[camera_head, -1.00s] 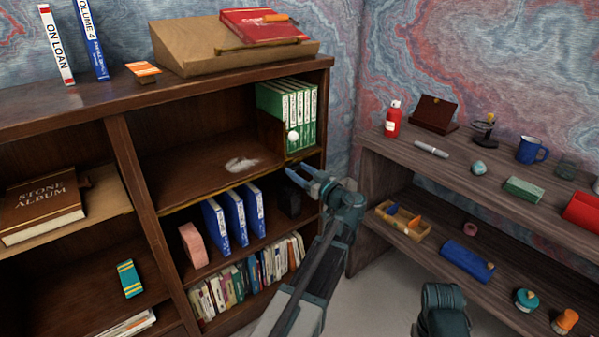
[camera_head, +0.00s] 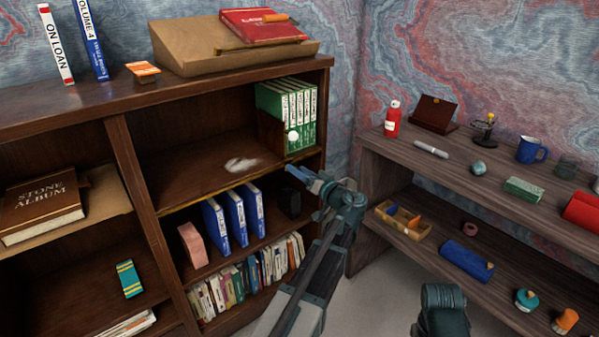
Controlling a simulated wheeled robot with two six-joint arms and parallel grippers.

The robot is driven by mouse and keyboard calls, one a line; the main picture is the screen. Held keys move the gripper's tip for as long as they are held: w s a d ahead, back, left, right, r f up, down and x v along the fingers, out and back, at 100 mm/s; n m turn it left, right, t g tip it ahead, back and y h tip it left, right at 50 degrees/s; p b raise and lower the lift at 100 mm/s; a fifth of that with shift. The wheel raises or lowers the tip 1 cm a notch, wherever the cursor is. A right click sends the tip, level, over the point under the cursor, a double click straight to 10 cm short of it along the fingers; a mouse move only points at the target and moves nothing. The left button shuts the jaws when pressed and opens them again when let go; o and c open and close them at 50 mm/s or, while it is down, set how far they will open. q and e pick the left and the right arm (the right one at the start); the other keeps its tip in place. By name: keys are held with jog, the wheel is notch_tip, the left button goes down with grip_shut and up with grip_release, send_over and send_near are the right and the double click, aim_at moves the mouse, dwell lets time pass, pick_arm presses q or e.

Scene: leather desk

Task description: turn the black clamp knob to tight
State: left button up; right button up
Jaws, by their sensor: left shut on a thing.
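My left gripper (camera_head: 303,176) reaches in from below to the front edge of the middle shelf, just below the wooden divider (camera_head: 270,133) with the white ball. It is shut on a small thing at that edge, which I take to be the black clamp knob. The fingers hide the knob, so its angle cannot be read.
Blue binders (camera_head: 238,216) and a black block (camera_head: 289,204) stand on the shelf below the gripper. A pale powder patch (camera_head: 240,164) lies on the middle shelf. The side bench (camera_head: 440,175) at right holds a red bottle (camera_head: 392,119) and other items.

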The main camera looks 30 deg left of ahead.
pick_arm(q)
jog(key=m, duration=1.2)
jog(key=shift+w+d+f, duration=0.1)
jog(key=shift+f, duration=0.15)
jog(key=shift+m, duration=0.4)
jog(key=o, duration=1.4)
jog(key=shift+c, duration=0.2)
jog(key=v, duration=1.4)
jog(key=shift+f, duration=0.1)
